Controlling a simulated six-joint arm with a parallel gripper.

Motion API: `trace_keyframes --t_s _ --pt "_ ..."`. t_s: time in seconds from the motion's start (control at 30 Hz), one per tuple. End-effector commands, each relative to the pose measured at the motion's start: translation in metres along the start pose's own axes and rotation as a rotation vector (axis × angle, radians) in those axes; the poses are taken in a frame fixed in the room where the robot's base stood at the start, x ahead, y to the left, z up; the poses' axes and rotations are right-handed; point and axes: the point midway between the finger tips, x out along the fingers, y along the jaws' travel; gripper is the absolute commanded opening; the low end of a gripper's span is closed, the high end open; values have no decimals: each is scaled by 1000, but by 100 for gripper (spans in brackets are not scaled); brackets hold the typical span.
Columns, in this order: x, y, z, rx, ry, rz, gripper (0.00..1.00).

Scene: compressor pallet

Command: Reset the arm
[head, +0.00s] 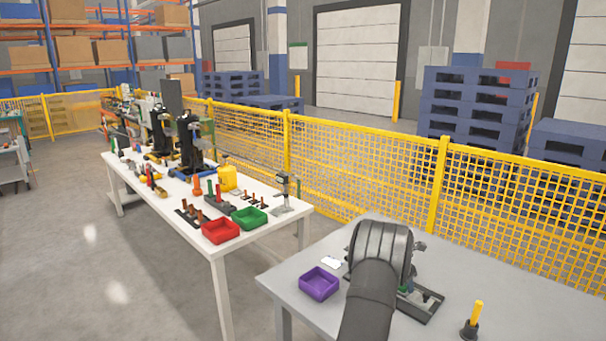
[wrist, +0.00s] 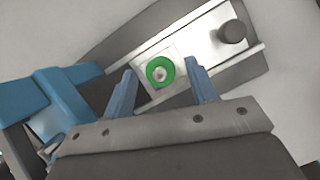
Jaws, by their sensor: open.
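My gripper (wrist: 161,72) shows in the wrist view with its two blue fingers apart. A green ring (wrist: 160,71) with a pale centre lies between and beyond the fingertips, on a light square plate. The fingers do not visibly hold it. The plate sits on a dark grey tray (wrist: 110,55), which also shows in the head view (head: 432,308) on the near grey table. A dark round knob (wrist: 232,31) stands on the tray to the upper right. In the head view my own arm covers the gripper and part of the tray.
A purple bin (head: 319,284) stands left of my arm, and a yellow-handled tool (head: 474,318) stands at the right. The white table (head: 180,222) holds a red bin (head: 221,230), a green bin (head: 249,218) and tools. A yellow mesh fence (head: 380,170) runs behind. A blue block (wrist: 65,95) shows at the wrist view's left.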

Motion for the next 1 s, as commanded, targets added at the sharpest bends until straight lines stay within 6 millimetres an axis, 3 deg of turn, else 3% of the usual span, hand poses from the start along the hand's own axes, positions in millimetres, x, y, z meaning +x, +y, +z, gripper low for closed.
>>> trace_keyframes --t_s 0.1,0.3,0.67,0.93,1.0 --pt "-18 1 8 2 -3 3 53" --pt "-28 1 12 0 -2 1 53" --pt "-27 1 11 0 -1 1 53" --pt "0 0 -1 0 0 0 53" --pt "-20 2 0 0 -5 5 53"
